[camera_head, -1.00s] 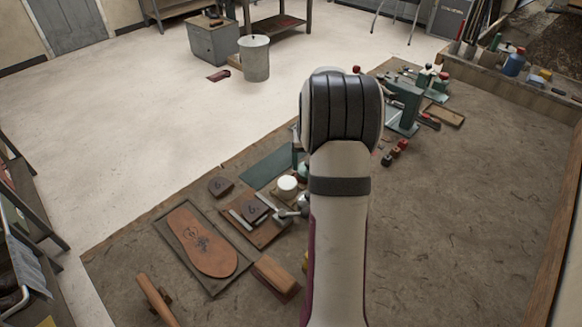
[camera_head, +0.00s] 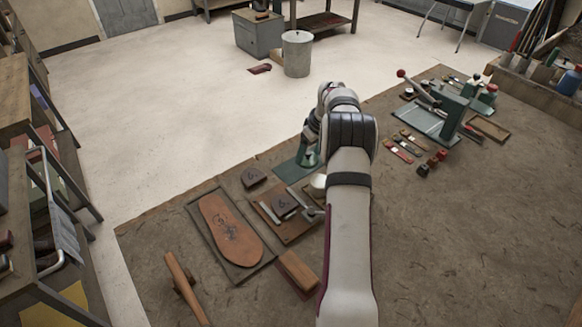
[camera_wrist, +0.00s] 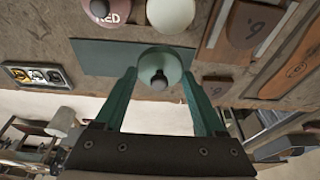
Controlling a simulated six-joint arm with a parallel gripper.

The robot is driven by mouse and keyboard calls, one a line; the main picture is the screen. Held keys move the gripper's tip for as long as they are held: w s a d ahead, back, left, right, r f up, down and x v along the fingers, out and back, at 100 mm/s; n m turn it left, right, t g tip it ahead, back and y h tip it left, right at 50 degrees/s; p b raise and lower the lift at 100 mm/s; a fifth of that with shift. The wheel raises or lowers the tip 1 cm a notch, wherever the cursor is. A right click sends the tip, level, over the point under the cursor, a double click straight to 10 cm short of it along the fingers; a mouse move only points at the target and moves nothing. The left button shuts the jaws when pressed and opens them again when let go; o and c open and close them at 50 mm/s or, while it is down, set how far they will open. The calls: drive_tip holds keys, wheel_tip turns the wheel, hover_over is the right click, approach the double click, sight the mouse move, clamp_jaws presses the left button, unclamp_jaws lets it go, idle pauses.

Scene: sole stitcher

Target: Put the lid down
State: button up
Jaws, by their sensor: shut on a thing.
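In the wrist view, my gripper (camera_wrist: 160,76) has its two green fingers on either side of a round pale-green lid (camera_wrist: 148,62) with a dark knob. It is shut on this lid, above a dark green mat (camera_wrist: 95,55). A pot marked RED (camera_wrist: 108,12) and a white round pot or lid (camera_wrist: 170,12) stand just beyond the mat. In the head view, my arm hides most of the gripper and the lid. Part of the green mat (camera_head: 288,172) shows left of the arm. I cannot tell the lid's height above the mat.
A brown sole (camera_head: 230,228) lies on a tray left of the arm. A board with dark blocks (camera_head: 284,202) and a wooden block (camera_head: 298,272) are close by. A green press (camera_head: 452,112) stands at the right. The bench's right front is clear.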

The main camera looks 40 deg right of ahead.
hover_over(289, 171)
drive_tip(key=s, duration=0.1)
wheel_tip(289, 171, down, 4)
drive_tip(key=shift+s+r, duration=0.1)
drive_tip(key=shift+r, duration=0.15)
drive_tip(key=shift+a+f, duration=0.1)
drive_tip(key=shift+f, duration=2)
drive_tip(key=shift+f, duration=0.1)
drive_tip(key=o, duration=1.3)
